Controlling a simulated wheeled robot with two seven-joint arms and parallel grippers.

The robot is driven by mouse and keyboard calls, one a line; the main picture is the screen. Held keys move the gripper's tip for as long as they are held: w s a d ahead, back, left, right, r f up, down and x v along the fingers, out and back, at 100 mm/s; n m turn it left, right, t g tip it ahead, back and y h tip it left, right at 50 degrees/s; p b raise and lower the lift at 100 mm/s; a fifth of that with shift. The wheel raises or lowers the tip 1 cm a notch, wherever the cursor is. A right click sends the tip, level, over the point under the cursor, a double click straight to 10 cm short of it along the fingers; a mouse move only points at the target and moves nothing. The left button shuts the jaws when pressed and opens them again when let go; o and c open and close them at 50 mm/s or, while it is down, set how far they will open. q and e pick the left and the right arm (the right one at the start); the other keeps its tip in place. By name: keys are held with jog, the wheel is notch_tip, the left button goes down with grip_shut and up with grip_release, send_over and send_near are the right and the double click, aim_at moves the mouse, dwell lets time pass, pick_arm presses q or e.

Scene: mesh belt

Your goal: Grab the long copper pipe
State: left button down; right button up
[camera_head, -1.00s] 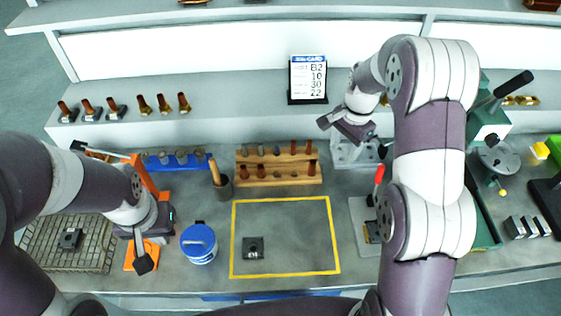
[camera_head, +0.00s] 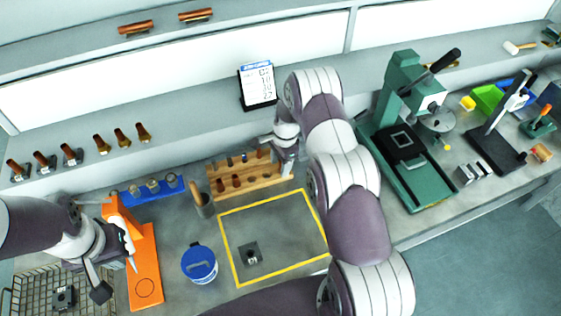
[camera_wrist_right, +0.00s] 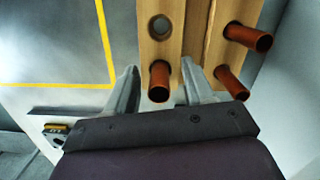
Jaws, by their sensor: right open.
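Several copper pipes stand in a two-tier wooden rack (camera_head: 248,187) at the back middle of the bench. In the right wrist view, one copper pipe (camera_wrist_right: 159,82) stands between the fingers of my right gripper (camera_wrist_right: 160,76), which is open and not closed on it. Two more copper pipes, an upper one (camera_wrist_right: 248,37) and a lower one (camera_wrist_right: 232,82), stand in the rack to the right. I cannot tell for sure which is longest. In the head view, my right gripper (camera_head: 286,160) is at the rack's right end. My left gripper (camera_head: 112,270) is beside the orange press, its jaws unclear.
A yellow-taped square (camera_head: 235,278) holds a small dark block (camera_head: 249,255). A blue-lidded tub (camera_head: 199,263) and a cup with a handle (camera_head: 203,205) stand left of it. A blue rack (camera_head: 147,190) is behind. A green press (camera_head: 400,150) stands right. Copper pieces (camera_head: 135,28) lie on the upper shelf.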

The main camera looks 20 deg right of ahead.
jog(key=shift+d+f, duration=0.15)
jog(key=shift+f, duration=0.15)
jog(key=shift+d+f, duration=0.15)
jog(key=shift+a, duration=0.25)
grip_shut()
pick_arm(q)
jog(key=shift+d+r, duration=0.1)
jog(key=shift+d, duration=0.05)
jog(key=shift+d, duration=0.15)
pick_arm(e)
jog(key=shift+d, duration=0.15)
